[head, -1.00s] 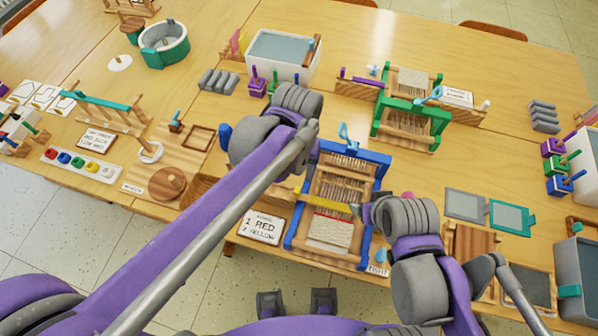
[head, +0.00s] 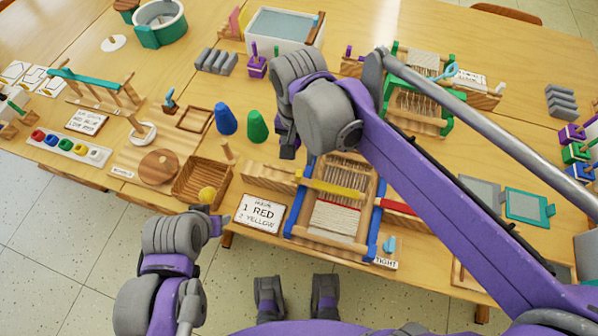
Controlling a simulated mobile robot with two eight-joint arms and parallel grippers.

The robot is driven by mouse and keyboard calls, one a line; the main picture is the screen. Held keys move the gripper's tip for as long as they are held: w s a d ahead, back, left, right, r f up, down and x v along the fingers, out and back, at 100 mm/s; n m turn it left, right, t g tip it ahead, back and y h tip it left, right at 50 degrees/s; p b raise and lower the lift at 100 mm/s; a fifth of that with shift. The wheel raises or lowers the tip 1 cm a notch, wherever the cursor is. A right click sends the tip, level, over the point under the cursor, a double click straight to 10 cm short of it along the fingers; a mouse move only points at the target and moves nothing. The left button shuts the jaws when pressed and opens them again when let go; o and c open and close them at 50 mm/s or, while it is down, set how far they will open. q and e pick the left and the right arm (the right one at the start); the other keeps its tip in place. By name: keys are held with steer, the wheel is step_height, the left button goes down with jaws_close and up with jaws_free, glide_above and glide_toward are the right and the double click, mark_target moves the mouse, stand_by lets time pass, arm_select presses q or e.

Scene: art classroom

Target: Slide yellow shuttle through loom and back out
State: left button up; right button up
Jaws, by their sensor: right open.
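The yellow shuttle (head: 335,188) lies crosswise on the blue-posted wooden loom (head: 374,222), above the white woven cloth (head: 335,217). I cannot tell whether it passes between the warp threads or over them. My right gripper (head: 288,150) reaches across from the right and hangs beyond the loom's left side, above and apart from the shuttle's left end. It is open and empty.
A red shuttle (head: 398,206) lies at the loom's right side. A card (head: 262,212) reading 1 RED, 2 YELLOW stands left of the loom. Blue (head: 226,121) and green (head: 257,127) cones stand farther left.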

mark_target(298, 173)
step_height(298, 173, down, 9)
steer(key=shift+f+b, duration=0.2)
steer(key=shift+b, duration=0.45)
steer(key=shift+c, duration=0.2)
jaws_close()
stand_by(0.9)
